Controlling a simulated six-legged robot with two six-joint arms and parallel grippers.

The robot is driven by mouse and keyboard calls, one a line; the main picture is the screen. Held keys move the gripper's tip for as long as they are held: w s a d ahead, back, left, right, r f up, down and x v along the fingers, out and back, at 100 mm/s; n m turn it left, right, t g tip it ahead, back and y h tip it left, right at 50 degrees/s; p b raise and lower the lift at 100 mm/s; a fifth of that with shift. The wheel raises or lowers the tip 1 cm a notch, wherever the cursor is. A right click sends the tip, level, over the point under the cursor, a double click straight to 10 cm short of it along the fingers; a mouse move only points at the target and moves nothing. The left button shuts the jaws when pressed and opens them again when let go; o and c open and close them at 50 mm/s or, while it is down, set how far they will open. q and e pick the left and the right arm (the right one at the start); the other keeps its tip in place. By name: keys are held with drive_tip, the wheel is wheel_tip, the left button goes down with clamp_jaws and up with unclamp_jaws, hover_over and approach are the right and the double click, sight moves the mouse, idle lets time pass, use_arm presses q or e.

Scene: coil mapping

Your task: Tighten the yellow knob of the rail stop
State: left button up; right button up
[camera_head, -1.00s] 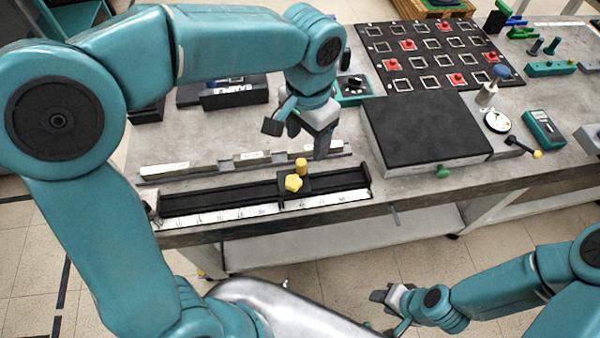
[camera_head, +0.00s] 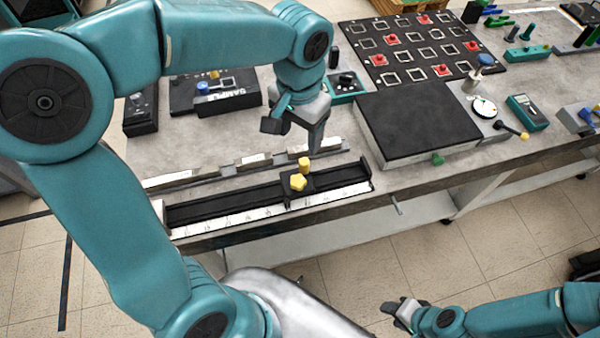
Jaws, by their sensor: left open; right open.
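The yellow knob (camera_head: 298,182) is star-shaped and sits on the front of the black rail stop (camera_head: 289,196). A yellow post (camera_head: 304,164) stands on top of the stop. The stop sits on the black rail (camera_head: 235,204), toward its right end, with a white scale (camera_head: 250,214) along the front. My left gripper (camera_head: 294,140) is open and empty, above and behind the stop, apart from the knob. My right gripper (camera_head: 397,312) is open and empty, low in front of the table, far from the rail.
A grey bar (camera_head: 200,173) lies behind the rail. A black-topped plate (camera_head: 415,118) stands to the right, with a dial gauge (camera_head: 485,107) beside it. A sample box (camera_head: 228,100) and a black board with red pieces (camera_head: 405,47) are farther back.

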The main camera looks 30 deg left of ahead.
sight(298, 179)
use_arm(q)
wheel_tip(298, 179, down, 16)
drive_tip(key=shift+a+f, duration=0.1)
drive_tip(key=shift+f, duration=0.05)
idle(0.3)
drive_tip(key=c, duration=1)
drive_tip(key=shift+c, duration=0.2)
